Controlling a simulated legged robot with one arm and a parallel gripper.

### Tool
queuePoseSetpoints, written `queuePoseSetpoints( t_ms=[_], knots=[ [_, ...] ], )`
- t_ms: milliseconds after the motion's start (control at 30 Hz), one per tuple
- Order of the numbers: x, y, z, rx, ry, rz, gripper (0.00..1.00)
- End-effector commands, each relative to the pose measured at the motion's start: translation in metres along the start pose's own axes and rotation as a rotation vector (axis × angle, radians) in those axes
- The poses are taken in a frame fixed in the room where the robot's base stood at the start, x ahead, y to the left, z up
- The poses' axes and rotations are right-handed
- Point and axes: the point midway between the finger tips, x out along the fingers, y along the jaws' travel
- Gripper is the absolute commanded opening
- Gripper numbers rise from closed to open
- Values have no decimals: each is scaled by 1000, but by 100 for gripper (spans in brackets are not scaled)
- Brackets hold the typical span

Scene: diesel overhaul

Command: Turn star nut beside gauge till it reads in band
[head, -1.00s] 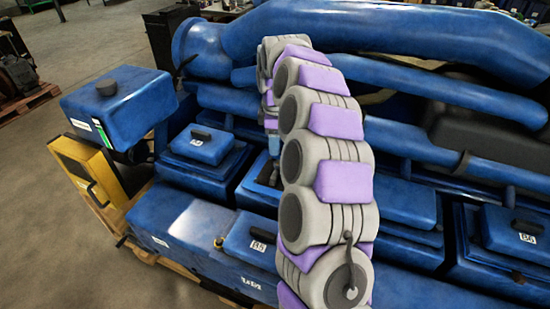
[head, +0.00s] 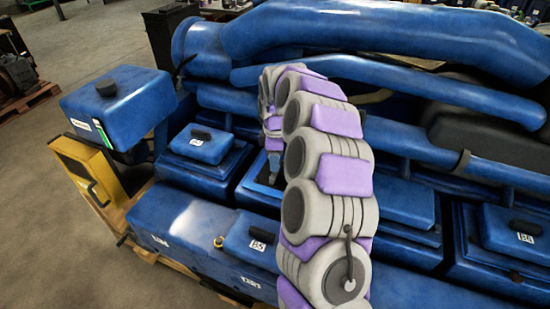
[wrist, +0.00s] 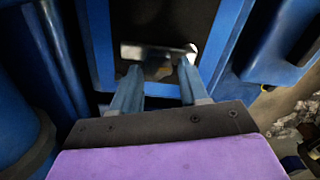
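My gripper (wrist: 158,80) is open in the wrist view, its two blue-grey fingers apart with nothing clearly held between them. Beyond the fingertips, a pale metallic piece (wrist: 160,53) lies in a dark opening with a blue frame (wrist: 101,50); I cannot tell whether it is the star nut. In the head view my gripper (head: 274,162) points down over an open blue housing (head: 250,196), partly hidden by my arm. I cannot make out a gauge or its reading in either view.
The big blue engine has thick pipes (head: 350,32) along its back. Blue covers (head: 203,145) stand to the left and a cover marked B5 (head: 250,243) in front. A small yellow ring-like fitting (head: 219,241) sits beside that cover. Open floor (head: 45,235) lies at the left.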

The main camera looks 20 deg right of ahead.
Motion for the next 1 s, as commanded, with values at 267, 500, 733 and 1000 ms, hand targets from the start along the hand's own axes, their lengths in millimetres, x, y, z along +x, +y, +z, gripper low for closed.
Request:
queuePoseSetpoints(
  t_ms=[267, 500, 733, 1000],
  knots=[
    [0, 0, 0, 0, 0, 0, 17],
    [0, 1, 0, 1, -1, 1, 1],
    [0, 1, 0, 39, -1, 2, 1],
    [1, 2, 2, 202, -1, 2, 1]
  ],
)
